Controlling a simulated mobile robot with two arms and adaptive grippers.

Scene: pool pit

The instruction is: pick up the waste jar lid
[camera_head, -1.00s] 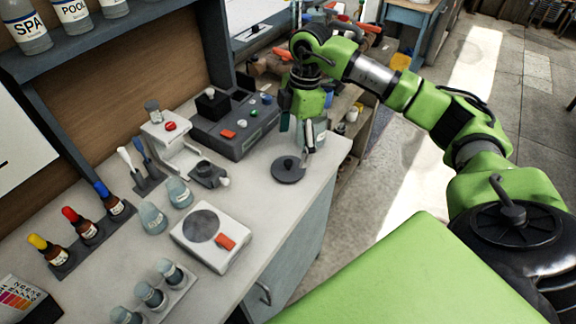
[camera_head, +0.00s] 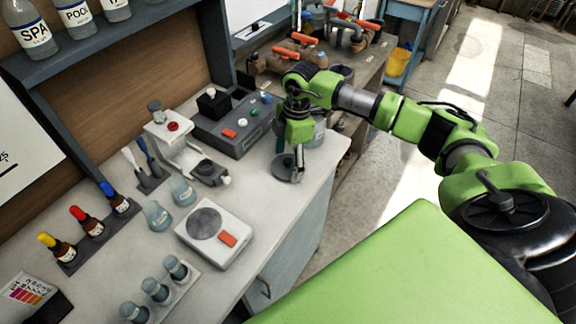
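The waste jar lid (camera_head: 283,174), a dark grey disc with a small knob, lies flat on the pale worktop near its right edge. My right gripper (camera_head: 290,162) points down over it, its fingers apart. One fingertip is low at the lid's right side; whether it touches cannot be told. The gripper partly covers the lid and its knob. A pale jar (camera_head: 318,132) stands just behind the gripper, partly hidden by it. My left gripper is not in view.
A scale (camera_head: 213,234) with an orange button, small flasks (camera_head: 157,215) and a white instrument (camera_head: 178,146) stand left of the lid. A dark grey control box (camera_head: 232,123) is behind. The worktop between scale and lid is clear.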

